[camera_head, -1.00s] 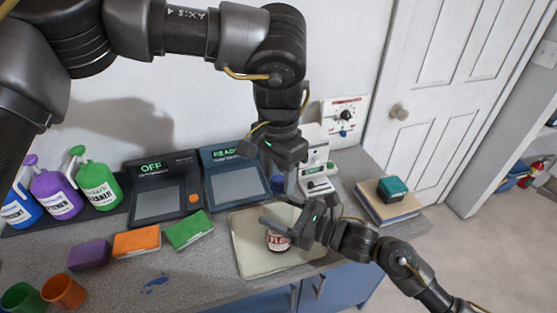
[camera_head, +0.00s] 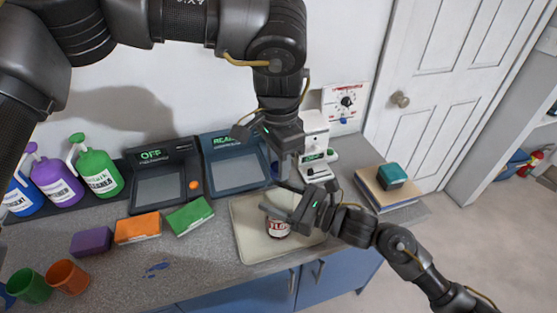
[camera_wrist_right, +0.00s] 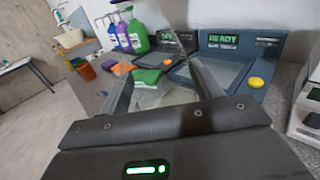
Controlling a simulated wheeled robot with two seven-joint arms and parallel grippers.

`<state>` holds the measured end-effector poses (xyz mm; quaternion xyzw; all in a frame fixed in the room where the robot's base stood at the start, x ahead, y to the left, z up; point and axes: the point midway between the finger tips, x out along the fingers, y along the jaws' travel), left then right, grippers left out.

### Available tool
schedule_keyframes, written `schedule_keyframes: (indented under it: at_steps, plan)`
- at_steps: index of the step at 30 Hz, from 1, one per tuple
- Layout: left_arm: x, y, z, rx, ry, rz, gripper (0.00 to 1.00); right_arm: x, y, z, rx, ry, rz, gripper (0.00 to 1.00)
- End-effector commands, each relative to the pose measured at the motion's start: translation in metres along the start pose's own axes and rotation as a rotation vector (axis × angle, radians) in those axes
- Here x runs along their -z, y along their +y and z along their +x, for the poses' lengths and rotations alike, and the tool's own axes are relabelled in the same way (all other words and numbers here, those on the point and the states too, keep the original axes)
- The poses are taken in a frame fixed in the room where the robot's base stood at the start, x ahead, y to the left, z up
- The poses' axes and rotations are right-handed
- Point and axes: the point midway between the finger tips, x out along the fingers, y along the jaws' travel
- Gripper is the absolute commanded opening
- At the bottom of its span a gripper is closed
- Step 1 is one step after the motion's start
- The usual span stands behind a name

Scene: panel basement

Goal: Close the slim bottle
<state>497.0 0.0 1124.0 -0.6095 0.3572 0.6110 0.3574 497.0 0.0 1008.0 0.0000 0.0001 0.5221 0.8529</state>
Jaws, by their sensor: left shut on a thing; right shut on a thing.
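A small bottle (camera_head: 278,229) with a white and red label, its lettering partly covered, is over the pale tray (camera_head: 252,249). My right gripper (camera_head: 273,199) reaches in from the right at the bottle's upper part and is shut on it; its fingers hide the neck and top. In the right wrist view a clear, pale shape (camera_wrist_right: 157,92) lies between the two fingers. My left gripper (camera_head: 282,155) points down from above, just behind and above the right one. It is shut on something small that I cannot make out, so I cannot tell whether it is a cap.
Two dark panels (camera_head: 160,190) and a white instrument (camera_head: 318,145) stand along the wall. A teal box (camera_head: 392,176) lies on a book at right.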

Motion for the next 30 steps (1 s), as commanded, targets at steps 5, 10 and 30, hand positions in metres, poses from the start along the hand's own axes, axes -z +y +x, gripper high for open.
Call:
schedule_keyframes:
  at_steps: [5, 10, 30]
  plan:
    - [0.0000, -0.0006, 0.0005, 0.000, 0.000, 0.407, 0.03, -0.0002, 0.0000, -0.0001, 0.000, -0.001, 0.000, 0.01]
    - [0.0000, -0.0006, 0.0007, 0.000, 0.000, 0.822, 0.03, -0.0002, 0.0001, -0.0001, 0.000, -0.001, 0.000, 0.01]
    - [0.0005, -0.0009, 0.0014, 0.004, -0.002, 2.492, 0.03, -0.0002, 0.0005, 0.0000, -0.001, -0.001, -0.001, 0.01]
